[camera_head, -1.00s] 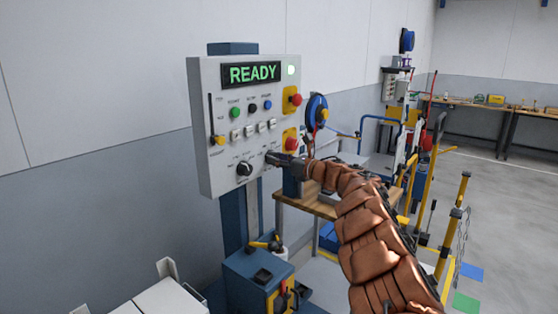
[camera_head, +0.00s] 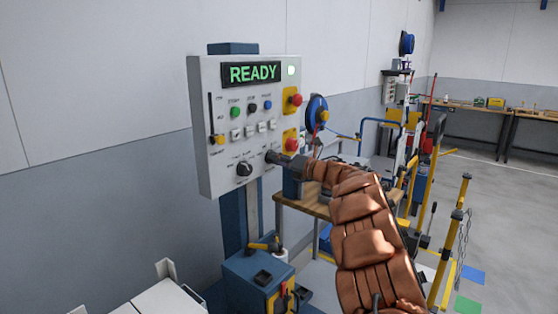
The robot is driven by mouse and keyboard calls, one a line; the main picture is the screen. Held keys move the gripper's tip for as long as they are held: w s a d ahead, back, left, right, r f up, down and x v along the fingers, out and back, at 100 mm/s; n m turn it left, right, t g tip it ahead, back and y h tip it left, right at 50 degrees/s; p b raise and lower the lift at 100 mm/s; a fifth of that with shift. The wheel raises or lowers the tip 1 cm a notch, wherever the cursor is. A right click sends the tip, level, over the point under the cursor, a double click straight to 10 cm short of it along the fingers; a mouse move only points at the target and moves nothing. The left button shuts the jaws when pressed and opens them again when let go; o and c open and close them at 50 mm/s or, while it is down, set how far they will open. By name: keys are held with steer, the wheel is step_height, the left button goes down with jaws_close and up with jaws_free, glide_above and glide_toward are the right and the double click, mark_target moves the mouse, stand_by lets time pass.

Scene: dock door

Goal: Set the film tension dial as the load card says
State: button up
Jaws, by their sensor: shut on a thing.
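The grey control panel (camera_head: 205,110) hangs at the left centre, with a green READY display (camera_head: 252,73) at its top. A black dial (camera_head: 244,169) with a light pointer mark sits free on the panel's lower part. My gripper (camera_head: 273,157) is at the panel's lower right, to the right of that dial, shut on a second dial that its fingers mostly hide. Labels around both dials are too small to read, so I cannot tell which is film tension. I cannot make out a load card.
A red button (camera_head: 292,145) on a yellow plate is just above my gripper, and another red button (camera_head: 296,99) is higher up. A yellow-tipped slider (camera_head: 217,140) is on the panel's left. A blue cabinet (camera_head: 245,275) stands below. Open floor lies at the right.

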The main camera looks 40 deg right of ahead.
steer(key=shift+m+p, duration=1.65)
steer(key=shift+m, duration=2.15)
steer(key=o, duration=1.1)
steer(key=shift+o, duration=0.2)
steer(key=shift+s, duration=0.1)
steer(key=v, duration=1.1)
steer(key=shift+s+d, duration=0.2)
steer(key=shift+s, duration=0.2)
